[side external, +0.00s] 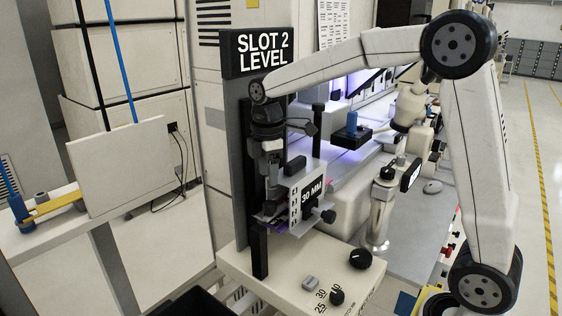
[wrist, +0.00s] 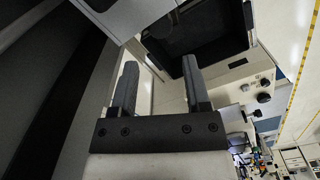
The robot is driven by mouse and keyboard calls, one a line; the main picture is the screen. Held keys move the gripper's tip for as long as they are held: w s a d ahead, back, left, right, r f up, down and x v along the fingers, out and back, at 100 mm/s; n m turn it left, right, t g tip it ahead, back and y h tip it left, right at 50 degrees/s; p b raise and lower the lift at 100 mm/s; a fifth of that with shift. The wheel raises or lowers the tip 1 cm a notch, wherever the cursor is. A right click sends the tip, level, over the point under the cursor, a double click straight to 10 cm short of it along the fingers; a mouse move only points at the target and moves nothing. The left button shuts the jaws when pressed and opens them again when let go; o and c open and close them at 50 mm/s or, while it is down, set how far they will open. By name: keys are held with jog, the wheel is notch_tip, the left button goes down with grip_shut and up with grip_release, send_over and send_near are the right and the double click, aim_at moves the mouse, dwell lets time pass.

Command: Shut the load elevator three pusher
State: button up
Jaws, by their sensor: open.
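An elevator unit stands in the middle of the side view, with a dark column under a "SLOT 2 LEVEL" sign (side external: 264,50). A pale carriage marked "30 MM" (side external: 312,190) sits at the column, with black knobs on it. No label reading three shows, and I cannot tell which part is the pusher. My gripper (side external: 270,185) hangs in front of the column, close beside the carriage. Its tips are hard to make out there, and I cannot tell if they touch anything. In the wrist view my gripper (wrist: 158,68) has two grey fingers apart with nothing between them.
A pale base panel carries a black knob (side external: 360,259) and a smaller dial (side external: 336,297). A metal post (side external: 378,222) stands to the right. A black bin (side external: 195,303) is at the bottom. A yellow bar (side external: 55,208) lies on the left ledge.

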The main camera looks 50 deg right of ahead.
aim_at(269, 203)
jog(key=shift+f, duration=3.85)
grip_shut()
